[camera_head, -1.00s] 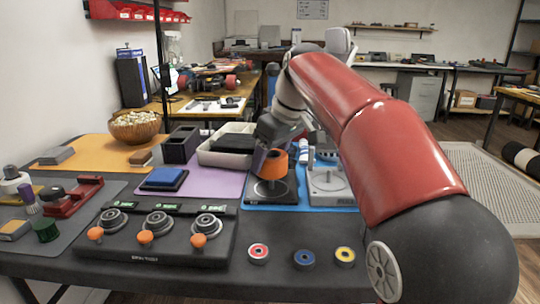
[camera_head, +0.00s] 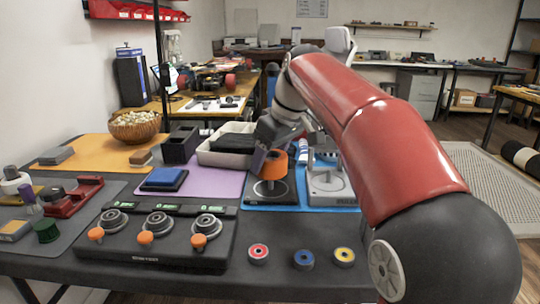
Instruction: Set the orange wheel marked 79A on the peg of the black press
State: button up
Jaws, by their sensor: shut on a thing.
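The orange wheel (camera_head: 275,164) is held in my gripper (camera_head: 268,158), whose jaws are shut on it. The wheel is above the black press (camera_head: 272,192), which stands on the blue mat. The wheel looks close over the round plate of the press. I cannot tell whether it touches the peg, as the wheel hides the peg. The marking on the wheel cannot be read at this size.
A grey-white press (camera_head: 330,187) stands just right of the black one. A blue box (camera_head: 164,178) and a dark open box (camera_head: 181,145) are to the left. A black fixture (camera_head: 150,240) with several bearings and small coloured wheels (camera_head: 304,259) lie in front.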

jog(key=shift+f+b, duration=1)
jog(key=shift+f, duration=0.95)
dwell(1.8)
jog(key=o, duration=1.2)
jog(key=shift+c, duration=0.2)
jog(key=shift+c, duration=0.3)
jog(key=shift+o, duration=0.8)
jog(key=shift+r, duration=0.15)
